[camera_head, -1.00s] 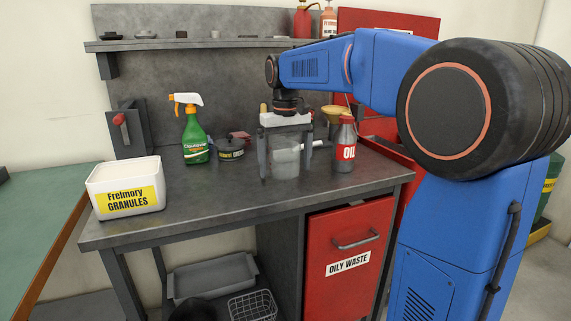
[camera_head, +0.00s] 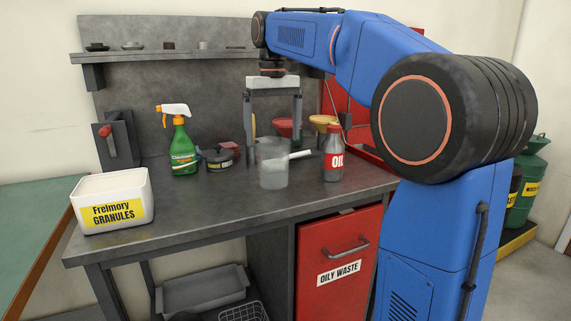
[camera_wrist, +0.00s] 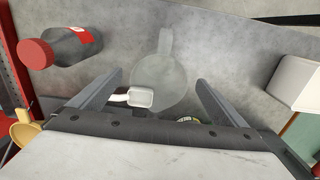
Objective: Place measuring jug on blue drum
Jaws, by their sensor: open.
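The measuring jug (camera_head: 273,172) is a clear, greyish vessel standing upright on the grey workbench, left of the oil bottle. In the wrist view the jug (camera_wrist: 160,82) is seen from above, its handle pointing up the picture. My gripper (camera_head: 273,120) is open and empty above the jug, fingers pointing down. In the wrist view its fingertips (camera_wrist: 160,78) show to either side of the jug, which is apart from them. No blue drum is seen. A green drum (camera_head: 528,182) with a yellow label stands on the floor at the far right, partly hidden by my arm.
A white scoop (camera_wrist: 141,96) lies close beside the jug. The oil bottle (camera_head: 333,155), a green spray bottle (camera_head: 183,150), a small dark tin (camera_head: 219,159) and the granules tub (camera_head: 112,200) stand on the workbench (camera_head: 215,205). Its front middle is clear.

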